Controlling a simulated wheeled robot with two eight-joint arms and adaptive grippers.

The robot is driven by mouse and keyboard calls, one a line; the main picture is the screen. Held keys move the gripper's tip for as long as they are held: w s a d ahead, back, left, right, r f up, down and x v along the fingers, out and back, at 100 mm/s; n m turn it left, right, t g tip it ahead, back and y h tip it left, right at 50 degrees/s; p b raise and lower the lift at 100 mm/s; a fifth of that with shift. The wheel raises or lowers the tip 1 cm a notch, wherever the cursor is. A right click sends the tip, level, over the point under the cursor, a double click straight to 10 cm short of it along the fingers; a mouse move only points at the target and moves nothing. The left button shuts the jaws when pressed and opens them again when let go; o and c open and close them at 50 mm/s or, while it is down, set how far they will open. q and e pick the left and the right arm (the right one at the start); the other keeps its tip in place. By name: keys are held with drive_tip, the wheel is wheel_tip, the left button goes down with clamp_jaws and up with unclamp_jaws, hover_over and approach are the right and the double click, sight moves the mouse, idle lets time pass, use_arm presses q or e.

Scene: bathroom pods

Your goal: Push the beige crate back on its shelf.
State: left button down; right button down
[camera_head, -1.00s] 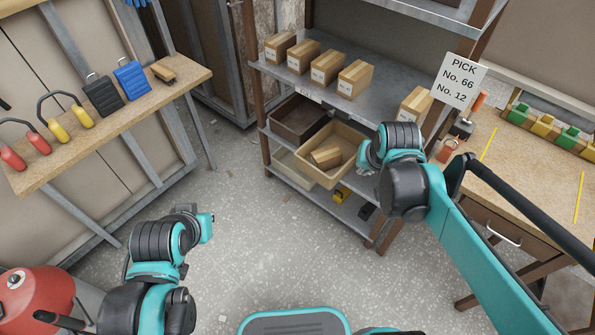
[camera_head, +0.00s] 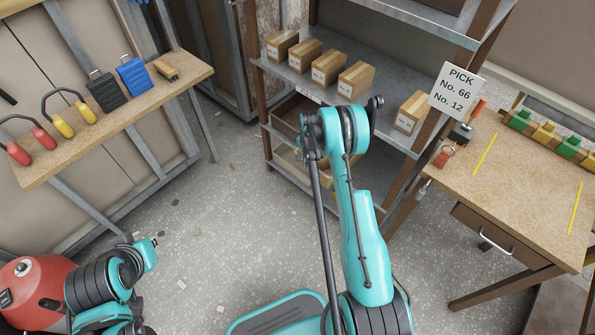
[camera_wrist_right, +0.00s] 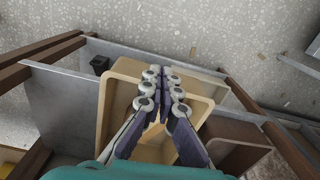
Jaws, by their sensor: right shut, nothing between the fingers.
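In the head view my right arm covers most of the crate. My right gripper (camera_wrist_right: 163,73) is shut and empty, its fingers over the crate and their tips by the rim on the floor side. I cannot tell whether they touch it. My left gripper (camera_head: 148,248) is low at the left of the head view, away from the shelf; its jaws do not show clearly.
A brown crate (camera_wrist_right: 243,143) stands beside the beige one. The shelf above (camera_head: 385,103) carries several cardboard boxes (camera_head: 328,66). A PICK sign (camera_head: 457,90) hangs at a right post. A workbench (camera_head: 520,180) stands right, another table (camera_head: 120,120) left.

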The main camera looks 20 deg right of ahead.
sight(312, 173)
drive_tip(key=f+b, duration=0.1)
drive_tip(key=f, duration=0.3)
drive_tip(key=w+d+f+b, duration=0.1)
drive_tip(key=f+b, duration=0.1)
drive_tip(key=f, duration=0.2)
drive_tip(key=d+f+b, duration=0.1)
drive_tip(key=f+b, duration=0.1)
drive_tip(key=f, duration=0.2)
drive_tip(key=shift+w+d, duration=0.2)
drive_tip(key=shift+w, duration=0.05)
drive_tip(key=shift+w+d+r, duration=0.15)
drive_tip(key=shift+w+d, duration=0.05)
drive_tip(key=shift+d, duration=0.2)
